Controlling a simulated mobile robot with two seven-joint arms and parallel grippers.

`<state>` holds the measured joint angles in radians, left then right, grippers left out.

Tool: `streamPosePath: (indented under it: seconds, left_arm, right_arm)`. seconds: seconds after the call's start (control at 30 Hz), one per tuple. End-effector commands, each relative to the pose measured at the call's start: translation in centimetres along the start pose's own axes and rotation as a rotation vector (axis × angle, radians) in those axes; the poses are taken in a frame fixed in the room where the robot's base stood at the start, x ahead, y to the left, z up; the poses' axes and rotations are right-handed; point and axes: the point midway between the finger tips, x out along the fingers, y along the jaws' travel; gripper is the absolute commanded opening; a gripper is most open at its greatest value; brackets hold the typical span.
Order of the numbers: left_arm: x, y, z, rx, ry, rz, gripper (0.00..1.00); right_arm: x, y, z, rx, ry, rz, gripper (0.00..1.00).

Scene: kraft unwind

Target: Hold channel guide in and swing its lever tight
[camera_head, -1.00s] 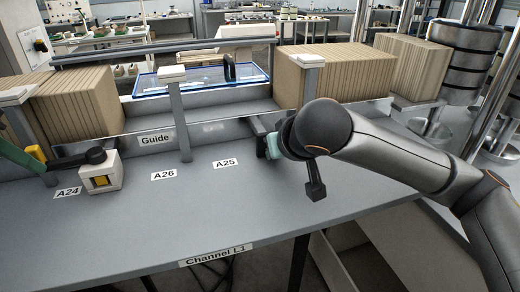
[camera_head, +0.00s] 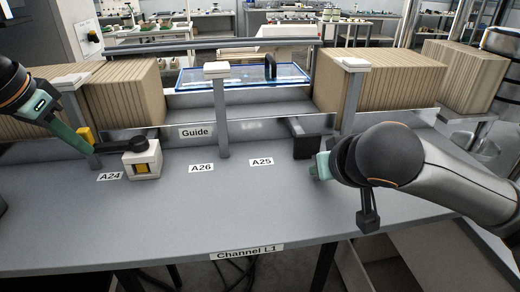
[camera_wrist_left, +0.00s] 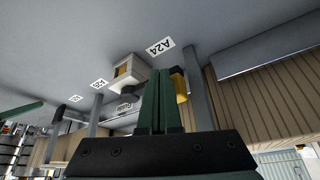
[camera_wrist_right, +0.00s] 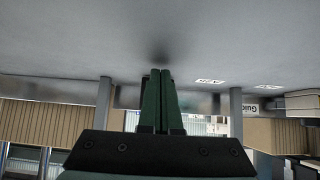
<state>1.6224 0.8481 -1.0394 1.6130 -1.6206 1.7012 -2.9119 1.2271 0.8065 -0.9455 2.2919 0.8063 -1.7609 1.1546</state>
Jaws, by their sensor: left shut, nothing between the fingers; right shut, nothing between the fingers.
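The channel guide is a metal rail (camera_head: 250,128) with a "Guide" label, running along the back of the grey table. A white block with a yellow square (camera_head: 143,160) stands by label A24, with a black lever (camera_head: 118,147) pointing left from it. My left gripper (camera_head: 94,163) is shut and empty, just left of the lever's end, by a yellow part (camera_head: 85,135). In the left wrist view its fingers (camera_wrist_left: 158,76) stand beside the white block (camera_wrist_left: 128,72). My right gripper (camera_head: 318,167) is shut and empty, close to a black block (camera_head: 306,147) at the guide's right; contact is unclear.
Posts with white caps (camera_head: 217,70) rise along the guide. Stacks of brown kraft sheets (camera_head: 375,80) stand behind it, with a blue-rimmed clear tray (camera_head: 240,77) between. The tabletop (camera_head: 230,215) in front is clear.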

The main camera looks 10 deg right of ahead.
Motion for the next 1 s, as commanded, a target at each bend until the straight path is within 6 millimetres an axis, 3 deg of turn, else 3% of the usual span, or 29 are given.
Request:
streamPosePath:
  seconds: [0.6, 1.0]
  left_arm:
    - [0.0, 0.0, 0.0, 0.0, 0.0, 0.0, 0.0]
    - [-0.1, 0.0, -0.1, 0.0, 0.0, 0.0, 0.0]
  right_arm:
    - [-2.5, 0.0, 2.4, -0.001, -0.001, 0.0, 0.0]
    - [-2.7, 0.0, 2.4, 0.0, -0.001, 0.001, 0.0]
